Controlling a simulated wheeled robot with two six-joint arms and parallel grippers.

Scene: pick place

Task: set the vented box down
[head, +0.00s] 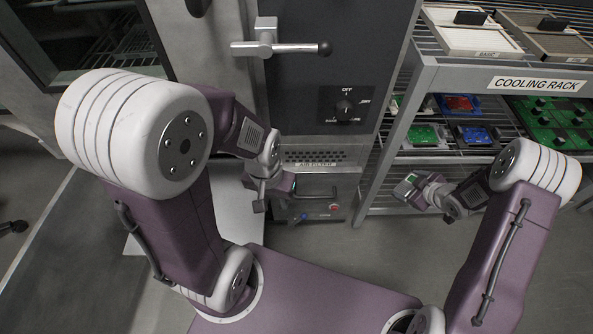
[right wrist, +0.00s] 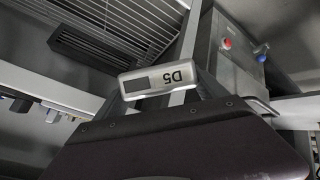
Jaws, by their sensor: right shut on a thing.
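My right gripper (head: 420,190) is shut on a small silver-grey box (head: 405,186) in front of the rack's lower left. In the right wrist view the same box (right wrist: 172,80) shows a dark window and the upside-down mark D5. No vent slots can be made out on the side that shows. The box is held in the air, apart from any surface below it. My left gripper (head: 268,190) is in front of the lower part of the oven cabinet, and its jaws are too unclear to read.
The cooling rack (head: 441,76) stands at the right with several green, red and blue boards on its wire shelf. The dark oven front (head: 310,115) has a lever handle (head: 285,49) and a knob (head: 345,107). A low unit (head: 317,212) has red and blue buttons. Floor in front is clear.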

